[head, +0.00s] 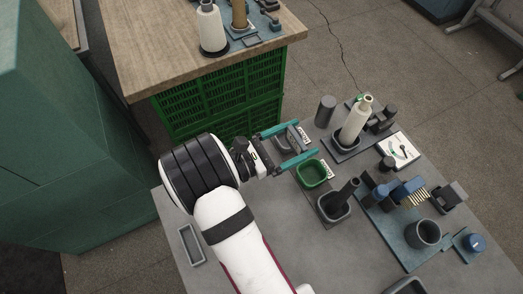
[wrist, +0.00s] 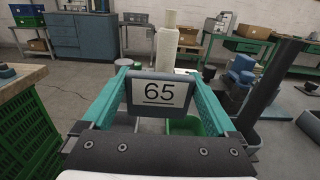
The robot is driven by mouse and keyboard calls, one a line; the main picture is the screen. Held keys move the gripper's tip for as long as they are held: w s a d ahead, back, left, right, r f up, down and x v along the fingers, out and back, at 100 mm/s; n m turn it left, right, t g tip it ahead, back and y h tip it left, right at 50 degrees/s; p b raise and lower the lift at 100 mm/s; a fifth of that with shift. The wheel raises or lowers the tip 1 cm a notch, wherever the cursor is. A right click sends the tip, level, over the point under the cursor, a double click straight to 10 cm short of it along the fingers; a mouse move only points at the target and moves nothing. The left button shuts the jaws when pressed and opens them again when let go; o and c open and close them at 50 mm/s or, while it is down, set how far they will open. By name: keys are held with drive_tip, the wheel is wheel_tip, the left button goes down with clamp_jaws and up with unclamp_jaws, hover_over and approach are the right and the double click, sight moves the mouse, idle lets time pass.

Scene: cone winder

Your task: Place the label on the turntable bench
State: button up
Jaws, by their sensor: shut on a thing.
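The label is a dark plate with a white face reading 65 (wrist: 160,93); in the head view it is seen edge-on (head: 298,138). My gripper (head: 303,138) is shut on it, with one teal finger at each side. It holds the label upright, apparently above the far left edge of the grey bench (head: 270,240). A wooden-topped bench (head: 170,45) on green crates stands beyond, with a white cone (head: 211,28) on a dark round base. I cannot tell which is the turntable bench.
A green bin (head: 312,175) is close below my gripper. A pale cone (head: 355,122) stands in a grey holder to its right. A dark post in a tray (head: 338,203), a blue tool board (head: 395,230) and a grey cup (head: 423,234) crowd the bench's right. The bench's near left is mostly bare.

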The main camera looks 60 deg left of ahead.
drive_tip(key=s+a+f, duration=0.2)
drive_tip(key=a, duration=0.1)
drive_tip(key=s+a+f, duration=0.3)
drive_tip(key=shift+s+f, duration=0.1)
drive_tip(key=shift+s, duration=0.2)
drive_tip(key=f, duration=0.4)
drive_tip(key=shift+s+a, duration=0.15)
drive_tip(key=shift+a, duration=0.05)
drive_tip(key=shift+f, duration=0.2)
drive_tip(key=o, duration=1)
drive_tip(key=shift+s+r, duration=0.15)
drive_tip(key=s, duration=1.1)
drive_tip(key=shift+s, duration=0.35)
